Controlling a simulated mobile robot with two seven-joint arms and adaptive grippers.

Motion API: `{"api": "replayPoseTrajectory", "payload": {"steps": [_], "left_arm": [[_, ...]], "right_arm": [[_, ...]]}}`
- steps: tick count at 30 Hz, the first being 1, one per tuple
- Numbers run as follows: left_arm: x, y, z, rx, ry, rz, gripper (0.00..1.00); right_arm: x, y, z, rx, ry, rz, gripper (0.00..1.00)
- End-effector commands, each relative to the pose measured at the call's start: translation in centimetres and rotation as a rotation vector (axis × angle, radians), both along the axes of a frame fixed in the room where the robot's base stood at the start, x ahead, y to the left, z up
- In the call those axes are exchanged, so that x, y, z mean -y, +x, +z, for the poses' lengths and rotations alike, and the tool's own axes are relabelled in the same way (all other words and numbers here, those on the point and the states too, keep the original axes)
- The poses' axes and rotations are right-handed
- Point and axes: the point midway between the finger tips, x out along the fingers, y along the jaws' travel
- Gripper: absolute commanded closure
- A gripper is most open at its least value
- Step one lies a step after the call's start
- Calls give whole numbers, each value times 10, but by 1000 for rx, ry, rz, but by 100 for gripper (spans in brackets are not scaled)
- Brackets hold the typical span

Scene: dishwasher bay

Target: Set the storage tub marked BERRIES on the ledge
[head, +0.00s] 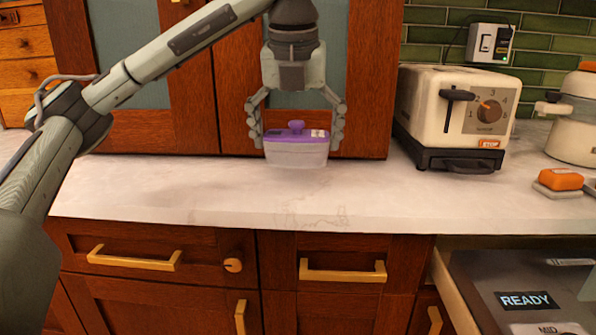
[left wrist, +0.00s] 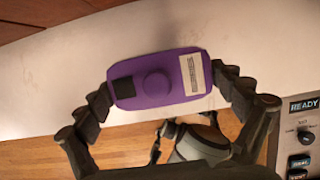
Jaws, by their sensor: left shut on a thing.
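A storage tub (head: 296,154) with a clear, pale body and a purple lid with a round knob is upright in the head view. Its lid (left wrist: 155,84) fills the middle of the left wrist view, with a dark patch and a white label too small to read. My left gripper (head: 297,133) points down and is shut on the tub, one finger at each end. The tub is over the pale counter ledge (head: 190,190); I cannot tell whether its base touches. My right gripper is not seen in the head view.
A cream toaster-like machine (head: 465,113) stands right of the tub, with an orange block (head: 560,179) farther right. Wooden cabinet doors (head: 180,125) rise behind. The ledge is clear left and in front of the tub. A panel marked READY (head: 527,300) is at lower right.

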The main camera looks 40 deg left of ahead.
Motion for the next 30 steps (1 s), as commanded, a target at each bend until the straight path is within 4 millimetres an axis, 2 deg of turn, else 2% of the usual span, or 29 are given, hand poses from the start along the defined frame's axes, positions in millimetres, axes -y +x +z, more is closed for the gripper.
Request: {"api": "replayPoseTrajectory", "payload": {"steps": [5, 9, 13, 26, 27, 28, 30], "left_arm": [[0, 5, -9, 0, -1, 0, 45], [0, 5, -30, -1, 0, 1, 45], [-1, 5, -41, 1, 0, 2, 45], [0, 5, -46, 3, 0, 2, 45], [0, 5, -46, 1, 0, 1, 4], [0, 5, -45, 1, 0, 1, 0], [0, 5, -45, 1, 0, 1, 0]], "right_arm": [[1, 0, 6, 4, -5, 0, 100], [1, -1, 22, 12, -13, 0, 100], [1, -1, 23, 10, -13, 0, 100], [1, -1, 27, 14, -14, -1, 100], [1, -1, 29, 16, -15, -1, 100], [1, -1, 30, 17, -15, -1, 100], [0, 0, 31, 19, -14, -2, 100]]}}
